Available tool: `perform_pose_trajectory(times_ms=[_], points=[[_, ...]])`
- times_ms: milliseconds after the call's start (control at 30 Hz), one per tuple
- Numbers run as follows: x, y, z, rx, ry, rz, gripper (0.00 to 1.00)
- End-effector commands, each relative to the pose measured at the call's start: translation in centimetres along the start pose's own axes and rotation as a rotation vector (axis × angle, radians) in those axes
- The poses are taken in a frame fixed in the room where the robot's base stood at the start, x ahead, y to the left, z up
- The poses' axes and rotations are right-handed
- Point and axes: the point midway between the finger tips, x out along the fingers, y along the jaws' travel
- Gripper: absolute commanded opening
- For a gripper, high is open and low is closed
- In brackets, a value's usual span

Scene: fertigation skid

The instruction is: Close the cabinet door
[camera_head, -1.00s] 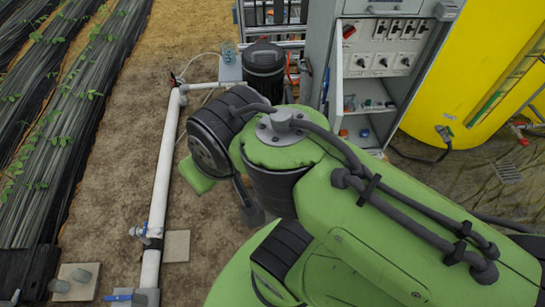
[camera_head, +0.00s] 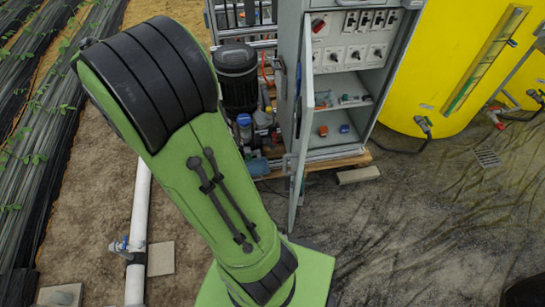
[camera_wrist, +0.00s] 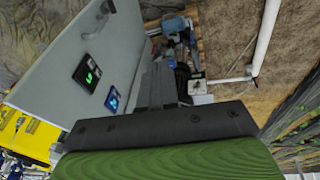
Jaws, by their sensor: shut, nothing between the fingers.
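The grey cabinet (camera_head: 347,84) stands at the upper middle of the head view with its front open, showing switches and shelves. Its door (camera_head: 300,150) stands open on the left side, seen nearly edge-on and reaching toward me. In the wrist view the door (camera_wrist: 60,75) is a large pale grey panel on the left, with a handle (camera_wrist: 104,9) and two small dark displays with green and blue marks. My gripper (camera_wrist: 156,80) shows there with dark fingers together and empty, beside the panel; contact cannot be told. It is not visible in the head view.
A black canister (camera_head: 237,76) and pump parts stand left of the cabinet. A white pipe (camera_head: 139,215) runs along the ground at left. A yellow tank (camera_head: 440,70) stands at right. The ground in front of the cabinet, right of the door, is mostly clear.

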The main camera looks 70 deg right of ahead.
Motion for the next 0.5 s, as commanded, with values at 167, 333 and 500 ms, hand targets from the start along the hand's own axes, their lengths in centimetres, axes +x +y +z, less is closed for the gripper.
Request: perform_pose_trajectory(times_ms=[167,333,500], points=[[12.3,3.5,-4.7,0.378,-0.061,0.278,0.0],[20.7,7.6,-5.6,0.627,-0.072,0.48,0.0],[23.0,9.1,-5.4,0.695,-0.071,0.538,0.0]])
